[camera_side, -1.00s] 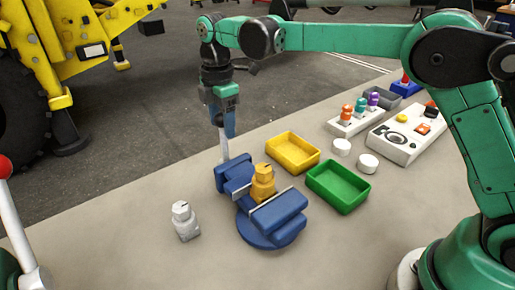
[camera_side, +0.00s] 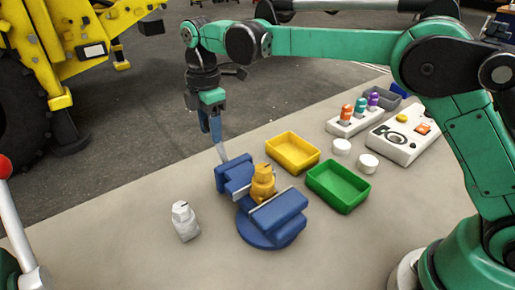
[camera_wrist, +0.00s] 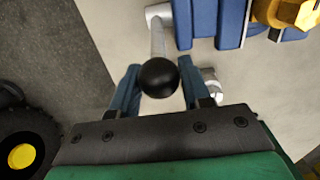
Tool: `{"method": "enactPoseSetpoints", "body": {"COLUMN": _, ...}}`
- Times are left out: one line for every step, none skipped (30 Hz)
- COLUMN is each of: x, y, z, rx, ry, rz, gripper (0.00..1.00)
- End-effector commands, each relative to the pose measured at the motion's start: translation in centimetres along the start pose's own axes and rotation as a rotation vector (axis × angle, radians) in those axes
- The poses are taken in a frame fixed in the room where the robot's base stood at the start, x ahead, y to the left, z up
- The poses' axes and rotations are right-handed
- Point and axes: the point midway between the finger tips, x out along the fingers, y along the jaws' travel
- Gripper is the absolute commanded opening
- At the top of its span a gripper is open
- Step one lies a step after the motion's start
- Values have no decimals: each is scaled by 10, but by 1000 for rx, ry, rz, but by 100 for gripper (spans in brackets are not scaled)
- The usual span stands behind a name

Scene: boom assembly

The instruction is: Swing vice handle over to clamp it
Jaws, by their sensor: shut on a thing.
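The blue vice (camera_side: 268,218) stands on the table in the side view, with a yellow part (camera_side: 263,183) between its jaws. Its light-grey handle (camera_side: 222,153) rises from the far-left jaw and leans up and to the left. My gripper (camera_side: 216,142) is shut on the handle's upper end. In the wrist view the handle's black ball knob (camera_wrist: 158,77) sits between my two blue fingers (camera_wrist: 157,92). The vice's blue body (camera_wrist: 208,22) and the yellow part (camera_wrist: 288,12) show at the top of that view. The fingers hide the knob in the side view.
A grey-white part (camera_side: 185,221) stands left of the vice. A yellow tray (camera_side: 292,153) and a green tray (camera_side: 338,186) lie to its right. Beyond them are white round pieces (camera_side: 368,163) and a control box (camera_side: 399,136). The table front left is clear.

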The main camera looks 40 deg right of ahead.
Motion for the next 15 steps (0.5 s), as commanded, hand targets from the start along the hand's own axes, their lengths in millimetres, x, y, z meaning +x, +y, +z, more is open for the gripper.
{"method": "enactPoseSetpoints", "body": {"x": 0, "y": 0, "z": -1, "rx": -1, "ry": 3, "rz": 2, "gripper": 15}}
{"method": "enactPoseSetpoints", "body": {"x": 0, "y": 0, "z": -1, "rx": -1, "ry": 3, "rz": 2, "gripper": 15}}
{"method": "enactPoseSetpoints", "body": {"x": 0, "y": 0, "z": -1, "rx": -1, "ry": 3, "rz": 2, "gripper": 14}}
{"method": "enactPoseSetpoints", "body": {"x": 0, "y": 0, "z": -1, "rx": -1, "ry": 3, "rz": 2, "gripper": 14}}
{"method": "enactPoseSetpoints", "body": {"x": 0, "y": 0, "z": -1, "rx": -1, "ry": 3, "rz": 2, "gripper": 14}}
{"method": "enactPoseSetpoints", "body": {"x": 0, "y": 0, "z": -1, "rx": -2, "ry": 3, "rz": 2, "gripper": 14}}
{"method": "enactPoseSetpoints", "body": {"x": 0, "y": 0, "z": -2, "rx": -2, "ry": 3, "rz": 2, "gripper": 14}}
{"method": "enactPoseSetpoints", "body": {"x": 0, "y": 0, "z": -2, "rx": -2, "ry": 3, "rz": 2, "gripper": 15}}
{"method": "enactPoseSetpoints", "body": {"x": 1, "y": 0, "z": -4, "rx": -2, "ry": 3, "rz": 2, "gripper": 15}}
{"method": "enactPoseSetpoints", "body": {"x": 1, "y": 0, "z": -5, "rx": -3, "ry": 3, "rz": 2, "gripper": 15}}
{"method": "enactPoseSetpoints", "body": {"x": 1, "y": 0, "z": -6, "rx": -3, "ry": 3, "rz": 2, "gripper": 15}}
{"method": "enactPoseSetpoints", "body": {"x": 2, "y": 0, "z": -8, "rx": -4, "ry": 3, "rz": 2, "gripper": 15}}
{"method": "enactPoseSetpoints", "body": {"x": 3, "y": 0, "z": -10, "rx": -4, "ry": 3, "rz": 2, "gripper": 15}}
{"method": "enactPoseSetpoints", "body": {"x": 4, "y": 0, "z": -12, "rx": -3, "ry": 3, "rz": 2, "gripper": 15}}
{"method": "enactPoseSetpoints", "body": {"x": 4, "y": 0, "z": -15, "rx": -3, "ry": 3, "rz": 2, "gripper": 14}}
